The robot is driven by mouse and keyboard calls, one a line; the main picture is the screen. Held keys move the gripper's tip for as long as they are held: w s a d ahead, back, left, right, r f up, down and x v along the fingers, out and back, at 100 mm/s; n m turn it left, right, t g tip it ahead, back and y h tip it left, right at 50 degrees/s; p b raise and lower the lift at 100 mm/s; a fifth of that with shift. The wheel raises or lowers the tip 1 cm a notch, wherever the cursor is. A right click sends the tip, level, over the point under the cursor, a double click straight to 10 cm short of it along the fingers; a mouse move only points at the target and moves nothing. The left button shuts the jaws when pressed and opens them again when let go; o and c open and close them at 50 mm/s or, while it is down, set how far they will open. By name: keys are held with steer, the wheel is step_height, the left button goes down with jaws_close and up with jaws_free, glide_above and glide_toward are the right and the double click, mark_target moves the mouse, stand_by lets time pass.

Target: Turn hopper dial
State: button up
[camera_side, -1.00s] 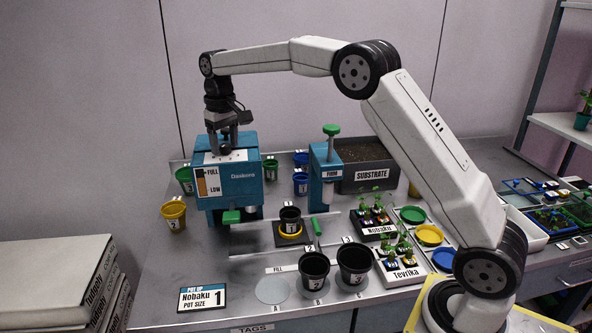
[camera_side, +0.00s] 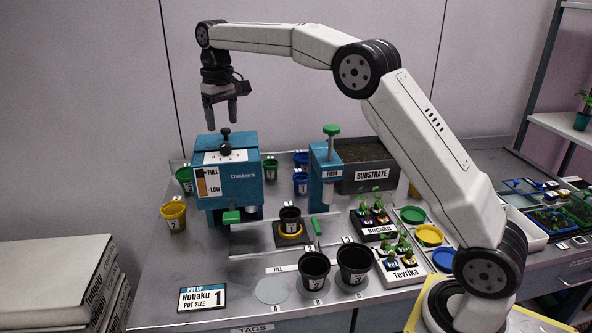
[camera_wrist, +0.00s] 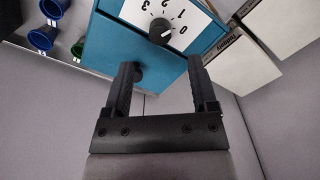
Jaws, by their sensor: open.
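The teal Daskure hopper (camera_side: 240,185) stands at the back left of the bench. Its black dial (camera_side: 225,138) sits on the white plate on its top. My gripper (camera_side: 220,114) hangs above the dial, fingers pointing down, open and empty. In the wrist view my gripper (camera_wrist: 161,65) has its fingers apart, with the dial beyond the tips and not between them.
The teal FIRM press (camera_side: 322,180) and the SUBSTRATE bin (camera_side: 370,178) stand right of the hopper. A yellow pot (camera_side: 174,215) is at its left. A small black pot (camera_side: 290,216) and two larger black pots stand in front. A Nobaku sign (camera_side: 203,298) shows pot size 1.

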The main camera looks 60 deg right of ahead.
steer(key=shift+r, duration=0.9)
steer(key=shift+s+f, duration=0.1)
steer(key=shift+f, duration=0.05)
steer(key=shift+s+d+f+m, duration=0.2)
steer(key=shift+s+f+m, duration=0.1)
steer(key=shift+s+f, duration=0.35)
steer(key=s+a+f+t, duration=0.1)
steer(key=s+f, duration=0.5)
steer(key=s, duration=0.3)
steer(key=s+a+f+n, duration=0.1)
steer(key=s+a+f, duration=0.1)
steer(key=s+f, duration=0.5)
steer(key=s+a+f+t, duration=0.1)
steer(key=s+f, duration=0.6)
steer(key=s, duration=0.4)
steer(key=shift+s+a+f+n+t, duration=0.1)
steer(key=shift+a+n+t, duration=0.2)
steer(key=shift+a, duration=0.05)
